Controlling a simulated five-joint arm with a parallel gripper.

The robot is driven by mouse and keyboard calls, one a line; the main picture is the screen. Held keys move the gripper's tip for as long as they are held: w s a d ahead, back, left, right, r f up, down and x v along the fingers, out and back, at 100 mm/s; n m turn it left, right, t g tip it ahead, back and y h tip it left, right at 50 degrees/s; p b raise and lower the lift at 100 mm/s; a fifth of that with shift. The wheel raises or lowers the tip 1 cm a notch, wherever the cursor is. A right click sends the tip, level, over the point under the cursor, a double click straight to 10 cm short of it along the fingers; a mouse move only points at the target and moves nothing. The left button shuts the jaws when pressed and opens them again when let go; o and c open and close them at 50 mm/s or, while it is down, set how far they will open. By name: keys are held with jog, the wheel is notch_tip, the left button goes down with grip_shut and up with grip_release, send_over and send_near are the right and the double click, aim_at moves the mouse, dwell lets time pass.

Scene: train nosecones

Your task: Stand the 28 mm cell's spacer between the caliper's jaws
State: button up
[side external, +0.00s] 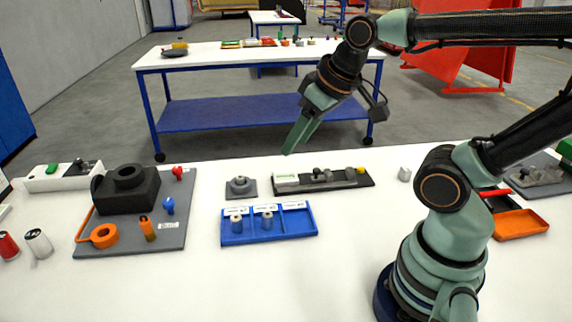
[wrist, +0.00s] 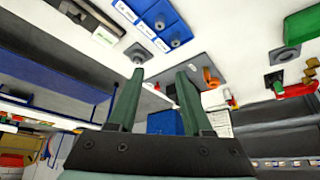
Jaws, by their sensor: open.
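My gripper (side external: 288,152) is open and empty, raised above the table's back edge. Its two fingers stand apart in the wrist view (wrist: 160,74). A blue tray (side external: 270,238) with three labelled cells holds a grey spacer (side external: 236,222) in the left cell and another spacer (side external: 267,220) in the middle cell; the right cell looks empty. The labels are too small to read, so I cannot tell which cell is 28 mm. What looks like the caliper (side external: 322,178), with a green and white face, lies on a dark base behind the tray. The tray also shows in the wrist view (wrist: 183,31).
A grey square pad with a round metal piece (side external: 240,186) sits left of the caliper. A small grey piece (side external: 404,174) stands to its right. A grey board (side external: 185,215) with a black block (side external: 125,192) is at left.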

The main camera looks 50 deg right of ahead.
jog(key=o, duration=0.3)
jog(key=n+g, duration=0.6)
jog(key=n, duration=1.1)
send_over(236, 217)
notch_tip(236, 217, down, 12)
notch_tip(236, 217, down, 11)
jog(key=shift+f, duration=0.2)
